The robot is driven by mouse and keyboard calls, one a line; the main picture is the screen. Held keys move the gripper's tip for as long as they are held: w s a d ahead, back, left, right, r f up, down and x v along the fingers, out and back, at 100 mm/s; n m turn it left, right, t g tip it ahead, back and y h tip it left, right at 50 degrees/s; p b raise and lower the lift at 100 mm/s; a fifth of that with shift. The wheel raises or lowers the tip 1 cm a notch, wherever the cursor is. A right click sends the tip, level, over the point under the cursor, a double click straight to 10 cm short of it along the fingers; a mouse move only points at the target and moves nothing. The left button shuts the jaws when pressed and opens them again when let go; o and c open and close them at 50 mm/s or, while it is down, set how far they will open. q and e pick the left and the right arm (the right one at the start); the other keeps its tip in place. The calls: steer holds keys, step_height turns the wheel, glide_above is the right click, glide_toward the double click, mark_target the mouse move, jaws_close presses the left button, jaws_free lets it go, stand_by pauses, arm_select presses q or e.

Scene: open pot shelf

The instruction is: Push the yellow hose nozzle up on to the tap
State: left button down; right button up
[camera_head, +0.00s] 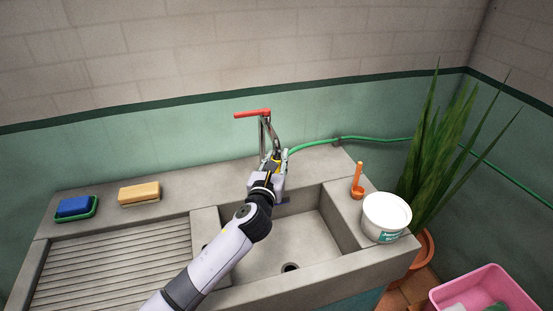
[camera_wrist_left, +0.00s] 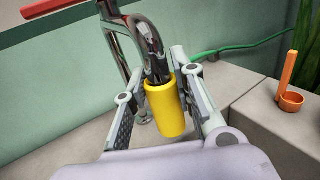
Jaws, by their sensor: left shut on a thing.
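The tap (camera_head: 263,135) stands at the back of the stone sink, with a red lever on top and a chrome spout curving down. The wrist view shows its spout (camera_wrist_left: 148,34) close up. My left gripper (camera_head: 276,162) is just under the spout, shut on the yellow hose nozzle (camera_wrist_left: 166,110). In the wrist view its fingers stand on both sides of the upright, slightly tilted nozzle. The nozzle's top is directly below the spout end; dark parts there hide whether they touch. In the head view the gripper mostly hides the nozzle. My right gripper is not in view.
A green hose (camera_head: 345,138) runs along the wall to the right. An orange scoop (camera_head: 358,182) and a white tub (camera_head: 385,216) stand on the sink's right ledge. A sponge (camera_head: 139,193) and a blue block in a green dish (camera_head: 76,208) lie left. The basin (camera_head: 318,240) looks empty.

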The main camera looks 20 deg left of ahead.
arm_select(q)
steer(key=shift+r, duration=0.4)
steer(key=c, duration=1.8)
jaws_free()
steer(key=o, duration=0.6)
steer(key=shift+f, duration=0.1)
steer(key=shift+c, duration=0.2)
steer(key=shift+f, duration=0.1)
steer(key=shift+s, duration=0.1)
